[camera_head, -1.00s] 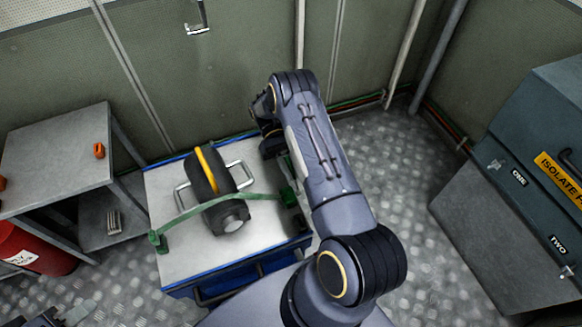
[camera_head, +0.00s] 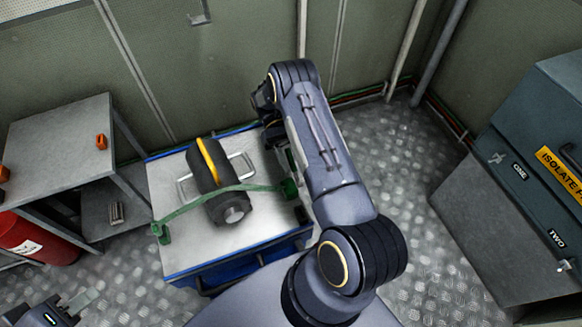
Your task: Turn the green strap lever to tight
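A green strap (camera_head: 235,188) runs over a dark cylinder with a yellow band (camera_head: 208,160) on a cart with a pale top (camera_head: 180,255). The green strap lever (camera_head: 290,189) is at the strap's right end, by the cart's right edge, partly beside my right forearm. Its exact angle is hard to tell. A green fitting (camera_head: 162,232) holds the strap's left end. My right arm reaches over the cart's right side; its gripper is hidden behind the forearm near the lever. My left gripper (camera_head: 80,300) is at the bottom left corner, away from the cart; its finger gap is unclear.
A grey shelf table (camera_head: 55,135) with an orange item (camera_head: 101,142) stands at left, above a red drum (camera_head: 35,240). A teal cabinet (camera_head: 540,130) stands at right. The metal floor (camera_head: 425,200) between cart and cabinet is clear.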

